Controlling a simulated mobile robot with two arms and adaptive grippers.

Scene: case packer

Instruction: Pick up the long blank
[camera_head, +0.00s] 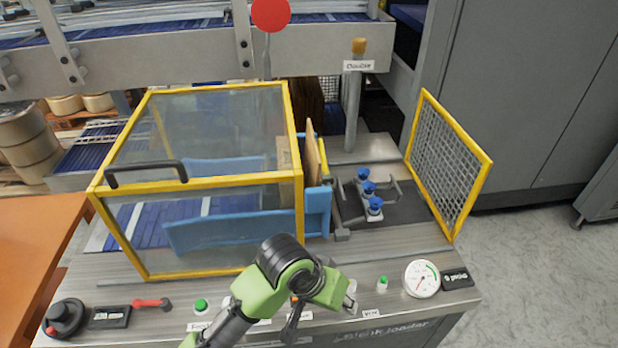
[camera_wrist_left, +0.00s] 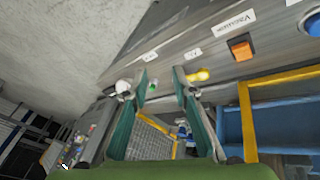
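A tan cardboard blank (camera_head: 313,155) stands upright on edge at the right side of the yellow-framed guard, by the blue magazine (camera_head: 318,205). Another tan piece (camera_head: 285,165) shows through the clear guard beside it. I cannot tell which is the long blank. My left gripper (camera_head: 322,310) is over the front control panel, in front of the magazine and apart from the blanks. In the left wrist view my left gripper (camera_wrist_left: 160,82) has its fingers apart, with nothing between them. My right gripper is in neither view.
The closed clear guard (camera_head: 200,185) has a black handle. A yellow mesh door (camera_head: 448,160) stands open at the right. Blue suction cups (camera_head: 370,190) sit between them. The front panel carries a gauge (camera_head: 421,279), a black knob (camera_head: 64,317) and several buttons.

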